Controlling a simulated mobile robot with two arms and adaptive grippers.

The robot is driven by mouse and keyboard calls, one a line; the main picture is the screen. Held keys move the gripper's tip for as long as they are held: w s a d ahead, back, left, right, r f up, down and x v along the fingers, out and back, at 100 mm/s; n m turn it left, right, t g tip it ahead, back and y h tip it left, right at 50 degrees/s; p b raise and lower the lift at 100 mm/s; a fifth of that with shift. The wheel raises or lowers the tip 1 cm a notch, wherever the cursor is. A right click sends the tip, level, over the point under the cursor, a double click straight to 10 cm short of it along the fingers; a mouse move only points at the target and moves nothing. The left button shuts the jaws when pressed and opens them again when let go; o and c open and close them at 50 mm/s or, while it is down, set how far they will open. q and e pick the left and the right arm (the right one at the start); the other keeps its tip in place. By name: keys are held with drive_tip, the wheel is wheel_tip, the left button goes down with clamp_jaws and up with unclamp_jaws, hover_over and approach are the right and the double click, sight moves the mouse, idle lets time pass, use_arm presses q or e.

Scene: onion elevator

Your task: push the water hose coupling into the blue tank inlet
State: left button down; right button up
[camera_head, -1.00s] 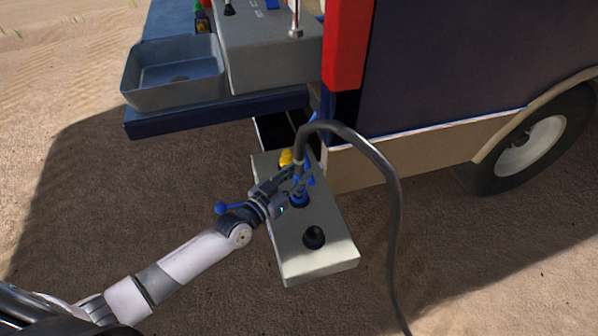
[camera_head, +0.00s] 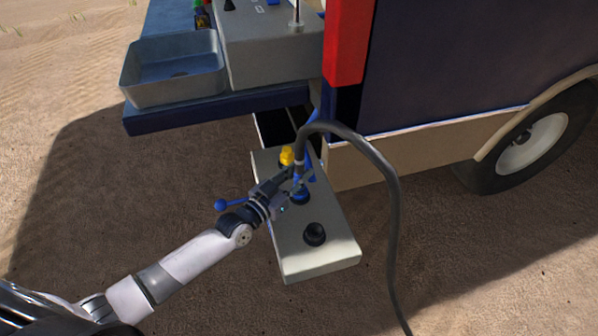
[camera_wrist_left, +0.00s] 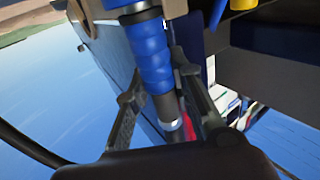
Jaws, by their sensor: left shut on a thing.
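The grey hose (camera_head: 385,170) arches over and comes down to its coupling (camera_head: 298,172) above the steel tank box. The blue tank inlet (camera_head: 299,198) is on the box's top, directly below the coupling. My left gripper (camera_head: 291,188) is shut on the coupling from the left. In the left wrist view, the coupling (camera_wrist_left: 152,52) shows a blue ribbed sleeve and a grey stem between my left gripper's fingers (camera_wrist_left: 160,100). The fingers partly hide the joint, so I cannot tell how deep the coupling sits. My right gripper is not in view.
The steel box (camera_head: 325,262) also carries a black inlet (camera_head: 314,234) in front and a yellow fitting (camera_head: 287,157) behind. A blue ball-ended lever (camera_head: 221,205) sticks out left of my wrist. The sink (camera_head: 175,70) and trailer wheel (camera_head: 530,145) flank the area.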

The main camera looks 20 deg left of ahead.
use_arm(q)
drive_tip(key=shift+f, duration=0.3)
idle(0.4)
drive_tip(key=c, duration=1.3)
unclamp_jaws()
